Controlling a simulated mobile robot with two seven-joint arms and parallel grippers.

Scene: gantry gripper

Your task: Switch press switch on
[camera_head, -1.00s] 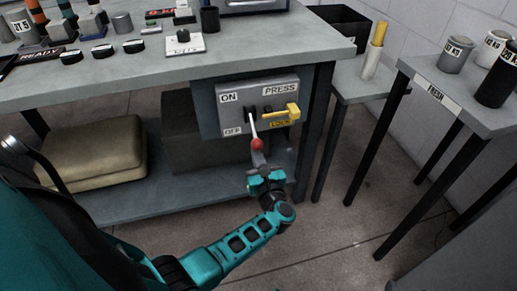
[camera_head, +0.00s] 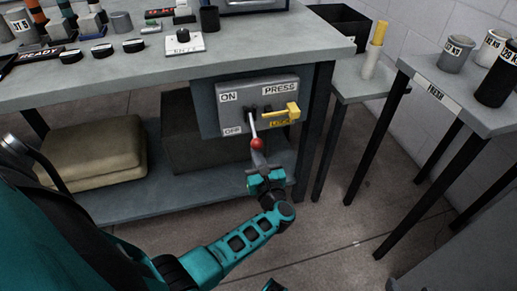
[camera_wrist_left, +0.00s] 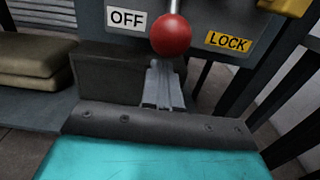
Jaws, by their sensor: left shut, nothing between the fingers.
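The press switch (camera_head: 253,121) is a lever with a red ball knob on a grey panel (camera_head: 232,113) under the table top. The lever points down, toward the OFF label; the ON label is above it. In the left wrist view the red knob (camera_wrist_left: 171,35) hangs just beyond my fingertips. My left gripper (camera_head: 257,158) is shut and empty, right below the knob; it also shows in the left wrist view (camera_wrist_left: 162,85). I cannot tell whether the fingertips touch the knob.
A yellow handle (camera_head: 286,114) sticks out of the panel to the right of the lever, by the LOCK label (camera_wrist_left: 228,42). Tan sacks (camera_head: 90,151) lie on the lower shelf. A side table (camera_head: 462,103) stands at right. Floor is open between the tables.

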